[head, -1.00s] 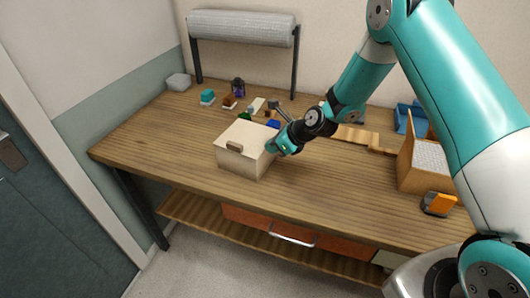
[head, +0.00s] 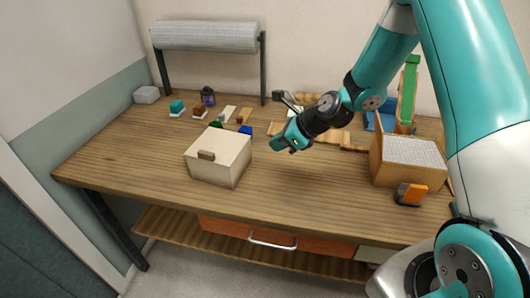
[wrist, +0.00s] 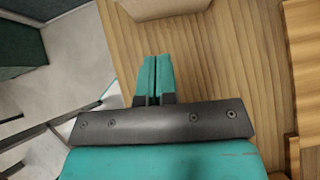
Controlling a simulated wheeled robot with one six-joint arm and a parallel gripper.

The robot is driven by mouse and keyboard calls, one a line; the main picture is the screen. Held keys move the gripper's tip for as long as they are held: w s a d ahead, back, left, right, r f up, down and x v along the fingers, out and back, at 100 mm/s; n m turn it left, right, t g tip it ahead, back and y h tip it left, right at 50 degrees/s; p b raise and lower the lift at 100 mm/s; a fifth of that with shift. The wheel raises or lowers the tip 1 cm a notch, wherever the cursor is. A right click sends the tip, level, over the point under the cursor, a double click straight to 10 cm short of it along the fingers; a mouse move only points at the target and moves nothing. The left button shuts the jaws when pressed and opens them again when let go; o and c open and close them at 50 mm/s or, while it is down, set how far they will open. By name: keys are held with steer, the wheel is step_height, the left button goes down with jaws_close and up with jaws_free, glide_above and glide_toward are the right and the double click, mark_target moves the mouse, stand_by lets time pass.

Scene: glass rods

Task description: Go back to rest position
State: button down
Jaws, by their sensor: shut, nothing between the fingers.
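My gripper (head: 276,146) is shut and empty above the wooden workbench (head: 290,190), to the right of a closed pale wooden box (head: 220,172) and apart from it. In the wrist view the two teal fingers (wrist: 155,78) are pressed together with only a thin line between them, over bare table top. Part of a tan box-like thing (wrist: 165,8) shows at the top of the wrist view.
A roll of wrap (head: 205,36) hangs on a stand at the back. Several small coloured items stand behind the box. An open wooden box (head: 378,170) and an orange-black tool (head: 411,194) are at the right. The front middle is clear.

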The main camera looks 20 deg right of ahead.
steer(key=shift+v, duration=1)
steer(key=s+a+r+n+g, duration=0.3)
steer(key=s+a+r+n, duration=0.7)
steer(key=n, duration=0.6)
steer(key=s+r+n+g+h, duration=0.1)
steer(key=s+r+n, duration=0.2)
steer(key=s+n, duration=0.5)
steer(key=s+r+n+g+h, duration=0.1)
steer(key=s+r+n, duration=0.2)
steer(key=s+n, duration=0.6)
steer(key=shift+s+r+g+h, duration=0.3)
steer(key=shift+s+r+g, duration=0.1)
steer(key=shift+s, duration=0.15)
steer(key=shift+a, duration=0.15)
